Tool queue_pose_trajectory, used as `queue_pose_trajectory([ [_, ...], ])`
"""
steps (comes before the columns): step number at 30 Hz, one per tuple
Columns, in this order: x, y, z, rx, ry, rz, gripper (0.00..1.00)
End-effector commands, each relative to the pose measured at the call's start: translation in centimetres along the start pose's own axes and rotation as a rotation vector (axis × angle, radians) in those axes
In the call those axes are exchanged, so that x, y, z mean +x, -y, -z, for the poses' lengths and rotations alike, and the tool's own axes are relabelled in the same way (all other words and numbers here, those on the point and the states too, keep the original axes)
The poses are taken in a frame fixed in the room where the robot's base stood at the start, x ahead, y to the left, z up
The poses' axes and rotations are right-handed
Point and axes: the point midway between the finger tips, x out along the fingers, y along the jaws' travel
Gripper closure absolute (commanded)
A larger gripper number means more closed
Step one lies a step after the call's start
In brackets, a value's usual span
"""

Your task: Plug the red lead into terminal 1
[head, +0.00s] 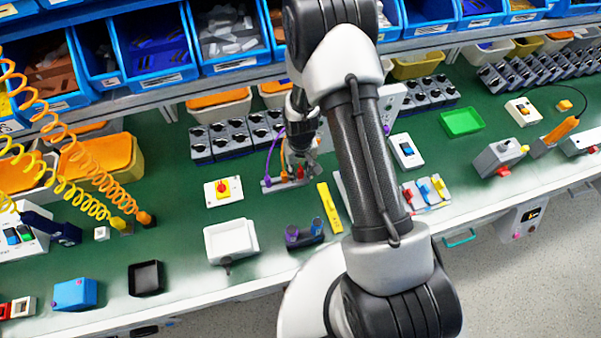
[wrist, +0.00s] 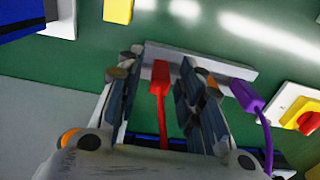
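The red lead's plug (wrist: 160,75) meets the pale terminal strip (wrist: 225,65) at its near edge in the wrist view, its red cable running back between my fingers. I cannot tell how deep it sits. My gripper (wrist: 162,90) is open around the plug, with a gap on each side. In the head view my gripper (head: 300,163) is low over the strip (head: 272,183), with a bit of the red plug (head: 300,173) below it. A purple lead's plug (wrist: 246,97) is at the strip too. An orange lead (head: 283,158) stands beside my gripper. No terminal numbers are readable.
A yellow bar (head: 330,208) lies in front of the strip, and a red-and-yellow rotary switch (head: 223,190) stands to its left. Rows of grey switch boxes (head: 230,138) stand behind. A white tray (head: 231,240) is nearer the front.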

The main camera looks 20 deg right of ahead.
Motion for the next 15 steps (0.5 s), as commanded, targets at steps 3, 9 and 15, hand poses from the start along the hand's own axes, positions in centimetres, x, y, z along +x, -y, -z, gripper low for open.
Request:
queue_pose_trajectory([
  [3, -0.01, 0.00, -0.01, 0.000, 0.000, 0.000, 0.76],
  [9, -0.02, 0.00, -0.01, 0.000, 0.000, 0.000, 0.90],
  [15, -0.02, 0.00, -0.01, 0.000, 0.000, 0.000, 0.99],
])
